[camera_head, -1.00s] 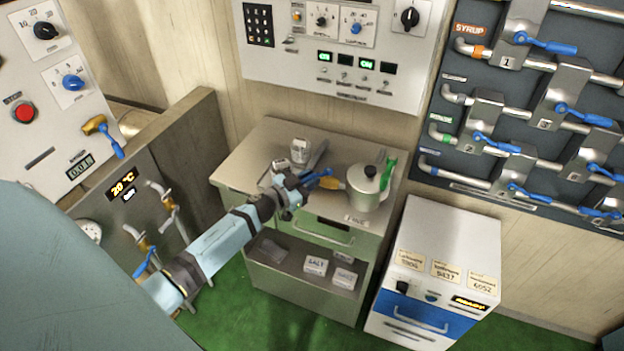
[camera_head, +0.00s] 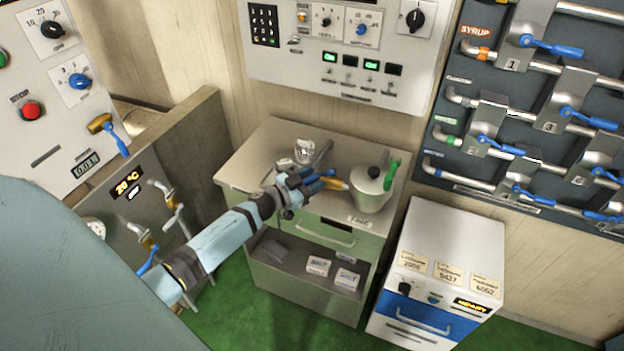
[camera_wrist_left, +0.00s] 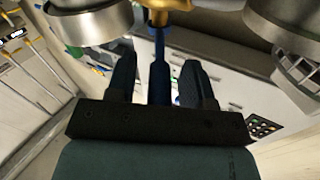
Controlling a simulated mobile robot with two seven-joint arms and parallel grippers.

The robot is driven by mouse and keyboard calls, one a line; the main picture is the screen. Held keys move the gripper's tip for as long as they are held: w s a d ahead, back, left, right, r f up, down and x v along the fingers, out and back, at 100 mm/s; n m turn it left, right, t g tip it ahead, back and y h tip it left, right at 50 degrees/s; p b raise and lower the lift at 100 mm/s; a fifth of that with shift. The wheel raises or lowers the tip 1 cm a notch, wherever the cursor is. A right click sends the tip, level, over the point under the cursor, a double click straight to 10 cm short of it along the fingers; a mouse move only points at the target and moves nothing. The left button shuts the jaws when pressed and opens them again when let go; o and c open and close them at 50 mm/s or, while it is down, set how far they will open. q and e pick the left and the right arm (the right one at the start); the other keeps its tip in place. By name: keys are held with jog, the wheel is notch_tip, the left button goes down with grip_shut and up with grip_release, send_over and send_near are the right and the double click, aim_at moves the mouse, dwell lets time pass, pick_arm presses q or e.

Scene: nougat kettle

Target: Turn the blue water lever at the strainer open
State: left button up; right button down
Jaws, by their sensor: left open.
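The blue lever (camera_head: 324,174) sits on a brass valve (camera_head: 336,184) at the left side of a steel lidded vessel, the strainer (camera_head: 369,194), on the green cabinet. My left gripper (camera_head: 303,186) is at the lever's free end, left of the vessel. In the left wrist view the blue lever (camera_wrist_left: 160,75) lies between the two open dark fingers of my left gripper (camera_wrist_left: 158,78), with gaps on both sides. The brass valve shows beyond the lever (camera_wrist_left: 165,8). My right gripper is not in view.
A small steel container (camera_head: 303,151) stands behind my left gripper on the cabinet top. A white and blue machine (camera_head: 440,265) stands to the right. The wall panel at right carries several pipes with blue levers (camera_head: 588,118). Other blue levers show at far left.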

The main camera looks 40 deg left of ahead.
pick_arm(q)
jog(key=b+v, duration=0.1)
jog(key=v, duration=1.3)
jog(key=shift+b, duration=0.3)
jog(key=shift+w, duration=0.1)
jog(key=shift+c, duration=0.2)
